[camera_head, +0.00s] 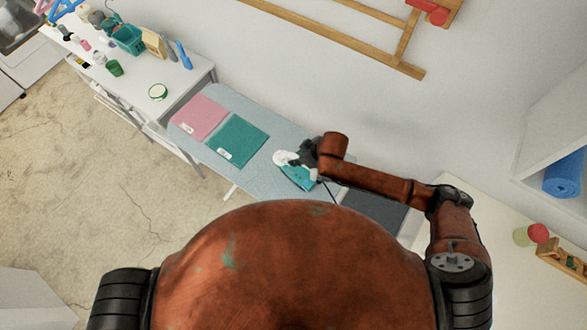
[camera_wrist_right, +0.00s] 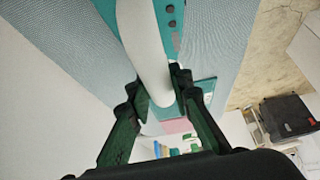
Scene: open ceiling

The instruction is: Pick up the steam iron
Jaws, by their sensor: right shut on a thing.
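The steam iron (camera_head: 297,173), white and teal, is on the grey-blue ironing board (camera_head: 260,181) near the board's right end in the head view. My right gripper (camera_head: 304,155) reaches it from the right and partly covers it. In the right wrist view the iron's white handle (camera_wrist_right: 146,55) runs between the two dark green fingers of the right gripper (camera_wrist_right: 160,95), which are shut on it. The teal body (camera_wrist_right: 172,20) shows beside the handle. I cannot tell whether the iron is touching the board. My left gripper is not in view.
Folded pink (camera_head: 199,118) and teal (camera_head: 237,140) cloths lie on the board left of the iron. A white table (camera_head: 184,92) with bottles and a teal basket (camera_head: 127,38) stands at the upper left. A wooden rack (camera_head: 340,43) is on the wall behind.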

